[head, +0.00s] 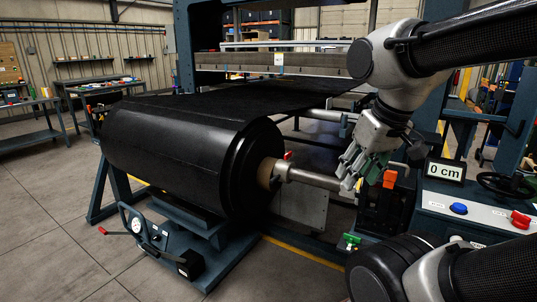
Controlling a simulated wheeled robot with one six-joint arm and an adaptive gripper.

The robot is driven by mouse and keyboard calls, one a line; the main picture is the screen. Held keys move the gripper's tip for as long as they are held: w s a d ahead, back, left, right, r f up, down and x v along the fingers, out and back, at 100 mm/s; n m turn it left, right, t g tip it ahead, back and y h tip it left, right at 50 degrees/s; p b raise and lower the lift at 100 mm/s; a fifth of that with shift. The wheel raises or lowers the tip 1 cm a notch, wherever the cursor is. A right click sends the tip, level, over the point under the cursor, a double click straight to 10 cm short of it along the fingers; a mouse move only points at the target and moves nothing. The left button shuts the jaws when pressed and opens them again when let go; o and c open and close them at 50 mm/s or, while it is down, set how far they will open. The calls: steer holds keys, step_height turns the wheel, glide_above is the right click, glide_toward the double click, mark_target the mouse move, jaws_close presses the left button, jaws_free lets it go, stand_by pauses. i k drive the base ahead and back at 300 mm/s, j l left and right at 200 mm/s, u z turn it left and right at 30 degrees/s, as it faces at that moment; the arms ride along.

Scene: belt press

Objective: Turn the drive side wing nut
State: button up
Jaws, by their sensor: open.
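A large black roll (185,145) lies on a blue stand with its shaft (318,180) sticking out to the right. A metal collar (281,171) sits on the shaft next to the roll's core. A small red part (288,155) stands on top of this collar; it may be the wing nut, but it is too small to be sure. My gripper (350,172) is open and empty, pointing down at the shaft's right end, to the right of the collar. I cannot tell whether its fingers touch the shaft.
A black handwheel (503,186) is at the right. A gauge unit (137,226) is at the stand's front. The left floor is clear.

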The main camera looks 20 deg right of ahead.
mark_target(286, 157)
steer(key=i+j+z, duration=0.1)
steer(key=j, duration=0.25)
steer(key=i+j+z, duration=0.1)
steer(key=j, duration=0.25)
steer(key=i+j+z, duration=0.1)
steer(key=j, duration=0.3)
steer(key=i+z, duration=0.15)
steer(key=i, duration=0.4)
steer(key=i+j+z, duration=0.15)
steer(key=i, duration=0.35)
